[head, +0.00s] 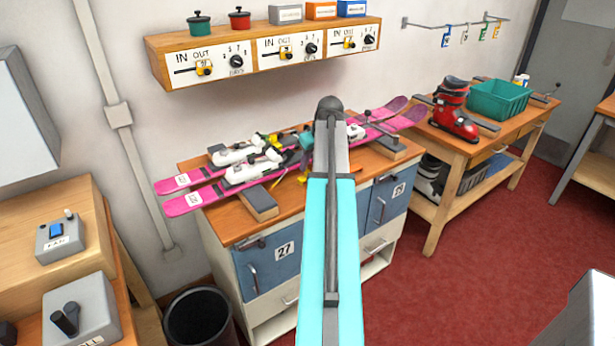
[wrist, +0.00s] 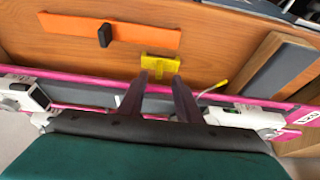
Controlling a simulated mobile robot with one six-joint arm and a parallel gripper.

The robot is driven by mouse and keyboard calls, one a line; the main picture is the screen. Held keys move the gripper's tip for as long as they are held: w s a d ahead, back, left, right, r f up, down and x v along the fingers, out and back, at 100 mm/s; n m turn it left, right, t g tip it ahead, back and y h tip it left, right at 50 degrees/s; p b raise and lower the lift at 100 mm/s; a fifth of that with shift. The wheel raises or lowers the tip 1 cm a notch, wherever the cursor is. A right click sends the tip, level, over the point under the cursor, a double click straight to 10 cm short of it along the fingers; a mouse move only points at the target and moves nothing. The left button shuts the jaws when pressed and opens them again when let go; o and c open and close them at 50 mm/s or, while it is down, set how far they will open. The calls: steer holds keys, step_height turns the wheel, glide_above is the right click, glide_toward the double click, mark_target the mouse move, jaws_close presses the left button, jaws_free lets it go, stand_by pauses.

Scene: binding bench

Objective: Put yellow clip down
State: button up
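The yellow clip (wrist: 160,65) lies on the wooden bench top just past my fingertips in the wrist view. In the head view a small yellow patch (head: 302,178) shows below my gripper, partly hidden. My gripper (wrist: 160,77) points down at the bench between the pink ski and the clip. Its two fingers stand apart, and I see bench and ski between them, not the clip. Whether a fingertip touches the clip is unclear. In the head view my arm hides much of the gripper (head: 304,170).
Pink skis (head: 190,202) with white bindings run across the bench (head: 235,226), close to the fingers. An orange strip (wrist: 85,33) with a black block lies beside the clip. A grey-topped support block (wrist: 268,75) stands to the right. A dial shelf (head: 160,52) hangs above.

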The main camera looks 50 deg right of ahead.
mark_target(308, 170)
steer(key=shift+p+x, duration=0.35)
steer(key=shift+x, duration=1.4)
steer(key=shift+s, duration=0.15)
steer(key=shift+c, duration=0.2)
jaws_close()
